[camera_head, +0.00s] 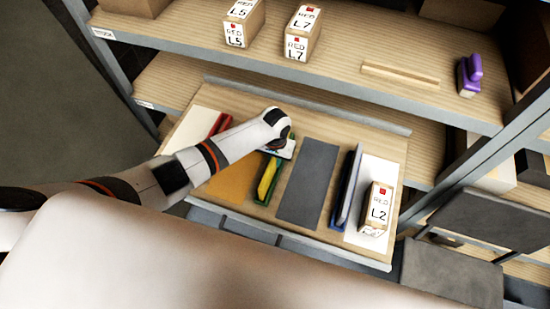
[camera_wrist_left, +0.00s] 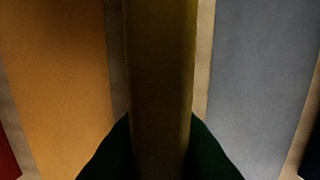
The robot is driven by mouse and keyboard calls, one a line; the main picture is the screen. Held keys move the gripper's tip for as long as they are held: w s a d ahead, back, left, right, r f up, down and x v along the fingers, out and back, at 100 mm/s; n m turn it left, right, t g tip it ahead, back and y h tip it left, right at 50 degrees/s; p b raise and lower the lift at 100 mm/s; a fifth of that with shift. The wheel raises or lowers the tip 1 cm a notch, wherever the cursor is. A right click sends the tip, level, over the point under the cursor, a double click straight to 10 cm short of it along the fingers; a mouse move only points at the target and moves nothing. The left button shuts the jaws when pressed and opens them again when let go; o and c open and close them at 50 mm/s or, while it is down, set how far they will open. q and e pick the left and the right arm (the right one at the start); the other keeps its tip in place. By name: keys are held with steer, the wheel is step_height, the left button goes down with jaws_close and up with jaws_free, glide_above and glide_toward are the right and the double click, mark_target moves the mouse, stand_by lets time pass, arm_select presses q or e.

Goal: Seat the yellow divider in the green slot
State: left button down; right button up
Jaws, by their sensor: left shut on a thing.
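The yellow divider (camera_head: 267,180) is a thin upright plate, in line with the green slot (camera_head: 258,195) on the panel board between an orange and a grey panel. Green shows on both sides of its lower part. I cannot tell how deep it sits. In the left wrist view the yellow divider (camera_wrist_left: 160,80) runs down the middle, with dark green pieces (camera_wrist_left: 208,150) flanking its near end. My left gripper (camera_head: 277,153) is shut on the divider's far upper part; its fingertips are mostly hidden. My right gripper is not in view.
The orange panel (camera_head: 232,182) and grey panel (camera_head: 307,183) flank the slot. A red divider (camera_head: 221,124) stands left, a dark blue one (camera_head: 347,187) right. A box marked L2 (camera_head: 377,209) stands on the white right panel. The shelf above (camera_head: 340,62) holds boxes and a purple-handled object.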

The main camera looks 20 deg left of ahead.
arm_select(q)
steer(key=c, duration=1.3)
jaws_free()
step_height(320, 180, up, 12)
steer(key=shift+f+b, duration=0.1)
steer(key=shift+b, duration=0.25)
steer(key=shift+s, duration=0.1)
